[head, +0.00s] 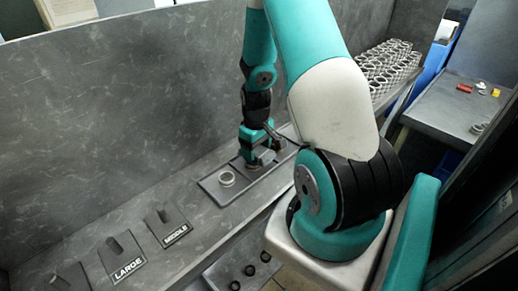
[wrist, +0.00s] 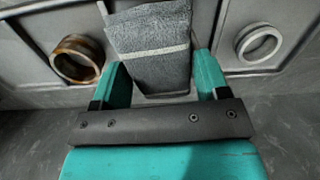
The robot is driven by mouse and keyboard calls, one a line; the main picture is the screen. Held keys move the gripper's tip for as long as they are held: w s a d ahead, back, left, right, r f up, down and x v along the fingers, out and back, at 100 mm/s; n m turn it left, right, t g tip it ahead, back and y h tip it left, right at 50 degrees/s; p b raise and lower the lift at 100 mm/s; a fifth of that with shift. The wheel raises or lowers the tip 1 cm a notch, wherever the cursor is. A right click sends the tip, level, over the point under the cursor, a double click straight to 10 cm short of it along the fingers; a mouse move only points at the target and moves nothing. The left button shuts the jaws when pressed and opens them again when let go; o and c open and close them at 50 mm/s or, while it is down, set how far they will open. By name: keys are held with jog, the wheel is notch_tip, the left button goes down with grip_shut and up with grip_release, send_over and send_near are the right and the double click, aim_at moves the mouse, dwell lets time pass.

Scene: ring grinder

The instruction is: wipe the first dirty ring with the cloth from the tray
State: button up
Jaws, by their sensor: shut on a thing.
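The grey folded cloth (wrist: 152,45) with a pale stripe is between the fingers of my gripper (wrist: 162,76) in the wrist view, and the gripper is shut on it. A brown, dirty-looking ring (wrist: 76,60) lies in the tray (wrist: 215,18) left of the cloth. A clean, silvery ring (wrist: 259,45) lies to the right. In the head view my gripper (head: 260,157) is low over the tray (head: 210,192), and a pale ring (head: 227,178) sits in the tray left of it. The dirty ring cannot be made out there. I cannot tell whether the cloth touches the tray.
Stands marked LARGE (head: 121,260) and MIDDLE (head: 168,226) are left of the tray on the grey bench. A tall grey wall (head: 120,95) backs the bench. Many rings (head: 385,65) fill a rack at the upper right, near a side table (head: 450,108) with small items.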

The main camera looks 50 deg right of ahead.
notch_tip(320, 180, up, 2)
jog(key=shift+r+p, duration=0.2)
jog(key=shift+p, duration=0.1)
jog(key=shift+d+r+p, duration=0.1)
jog(key=shift+r+p, duration=0.55)
jog(key=shift+r, duration=0.05)
jog(key=shift+r+p, duration=1.45)
jog(key=shift+r, duration=0.4)
